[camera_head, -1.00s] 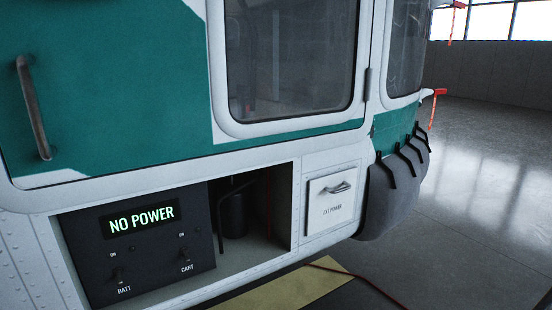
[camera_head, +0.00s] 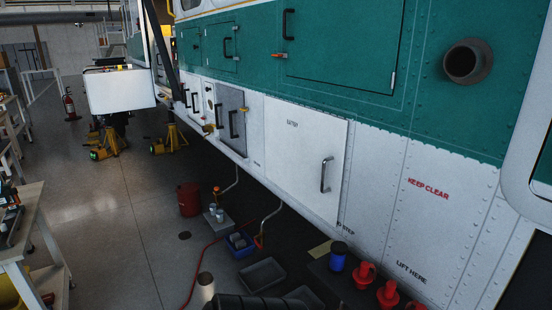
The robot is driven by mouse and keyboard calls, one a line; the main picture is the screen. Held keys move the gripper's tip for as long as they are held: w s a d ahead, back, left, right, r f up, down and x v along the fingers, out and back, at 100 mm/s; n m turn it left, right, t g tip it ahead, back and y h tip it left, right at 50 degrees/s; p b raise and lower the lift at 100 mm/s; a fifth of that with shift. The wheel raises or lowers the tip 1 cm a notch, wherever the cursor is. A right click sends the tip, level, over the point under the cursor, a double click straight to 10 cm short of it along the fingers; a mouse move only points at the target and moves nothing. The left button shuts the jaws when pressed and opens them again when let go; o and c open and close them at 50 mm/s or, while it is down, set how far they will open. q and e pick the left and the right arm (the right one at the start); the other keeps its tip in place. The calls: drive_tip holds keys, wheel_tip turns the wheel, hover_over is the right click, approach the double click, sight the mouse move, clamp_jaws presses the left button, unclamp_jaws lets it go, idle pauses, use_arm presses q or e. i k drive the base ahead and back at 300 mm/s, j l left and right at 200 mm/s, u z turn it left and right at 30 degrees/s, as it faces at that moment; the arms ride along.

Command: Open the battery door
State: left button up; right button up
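A large white door panel (camera_head: 290,160) is on the lower white side of the helicopter, near the middle of the view. It sits closed, with a dark vertical handle (camera_head: 324,174) near its right edge. A short label at its top is too small to read surely, so I cannot tell for certain that this is the battery door. A smaller grey door (camera_head: 231,117) with dark handles is to its left and looks closed.
Under the helicopter are a red can (camera_head: 189,199), a blue bin (camera_head: 240,244), a grey tray (camera_head: 263,274) and a red hose (camera_head: 194,275). Red plugs (camera_head: 387,293) and a blue can (camera_head: 338,256) stand at the lower right. A workbench (camera_head: 28,215) is at left; open floor lies between.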

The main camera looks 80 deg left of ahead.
sight(305, 147)
drive_tip(key=u, duration=2.2)
